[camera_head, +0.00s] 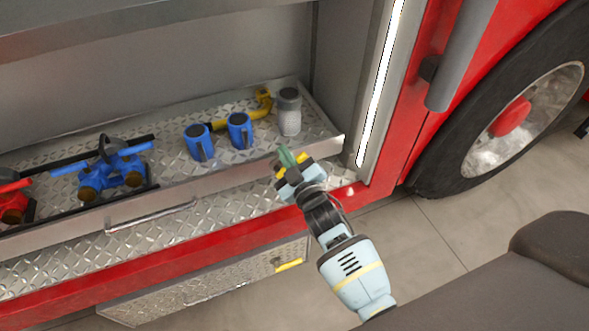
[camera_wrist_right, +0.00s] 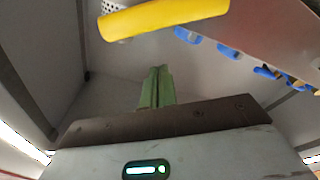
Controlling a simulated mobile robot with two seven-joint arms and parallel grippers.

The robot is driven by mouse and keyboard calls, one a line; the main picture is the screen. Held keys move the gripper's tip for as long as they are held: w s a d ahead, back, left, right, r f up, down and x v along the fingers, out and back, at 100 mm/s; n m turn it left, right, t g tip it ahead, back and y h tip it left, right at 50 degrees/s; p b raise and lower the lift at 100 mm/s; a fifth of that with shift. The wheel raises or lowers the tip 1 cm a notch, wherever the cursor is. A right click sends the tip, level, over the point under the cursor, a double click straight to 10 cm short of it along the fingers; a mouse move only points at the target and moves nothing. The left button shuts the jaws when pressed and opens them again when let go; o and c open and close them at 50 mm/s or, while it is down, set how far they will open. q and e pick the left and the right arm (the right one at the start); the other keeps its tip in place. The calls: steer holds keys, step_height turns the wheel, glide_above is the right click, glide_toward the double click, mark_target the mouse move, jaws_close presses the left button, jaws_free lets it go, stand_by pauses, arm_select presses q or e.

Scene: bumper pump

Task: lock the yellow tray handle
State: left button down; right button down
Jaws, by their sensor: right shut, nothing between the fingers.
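The yellow tray handle (camera_head: 279,172) shows as a small yellow piece at the right part of the tray's front wall, partly hidden by my right gripper. The tray (camera_head: 230,176) has a diamond-plate floor and a metal front wall. In the right wrist view the handle (camera_wrist_right: 165,18) is a thick yellow bar at the top, beyond the fingertips. My right gripper (camera_head: 286,156) is at the handle, its green fingers together and empty. The fingers (camera_wrist_right: 156,88) also show closed in the wrist view, with a gap in the picture between them and the bar. My left gripper is out of view.
On the tray are blue fittings (camera_head: 240,130), a grey cylinder (camera_head: 289,112), a yellow pipe piece (camera_head: 245,113) and a blue valve (camera_head: 110,170). A lower panel with a yellow handle (camera_head: 289,265) is below. The wheel (camera_head: 510,110) is at right; bare floor lies in front.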

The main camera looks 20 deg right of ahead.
steer(key=shift+s+d+f, duration=0.2)
steer(key=shift+d+f, duration=0.35)
steer(key=shift+f, duration=0.3)
steer(key=shift+s+d+f, duration=0.15)
steer(key=shift+d+f, duration=0.4)
steer(key=shift+f, duration=0.3)
steer(key=shift+d+f+m+b, duration=0.25)
steer(key=shift+d+m+b, duration=0.1)
steer(key=shift+m, duration=0.65)
steer(key=shift+d+f+m+h+b, duration=0.25)
steer(key=shift+f+m, duration=0.1)
steer(key=shift+m, duration=0.6)
steer(key=shift+d+f+m+h+b, duration=0.1)
steer(key=shift+d+f+m+h, duration=0.15)
steer(key=shift+m, duration=0.65)
steer(key=shift+d+f+m+h+b, duration=0.2)
steer(key=shift+f+m, duration=0.2)
steer(key=shift+m, duration=0.55)
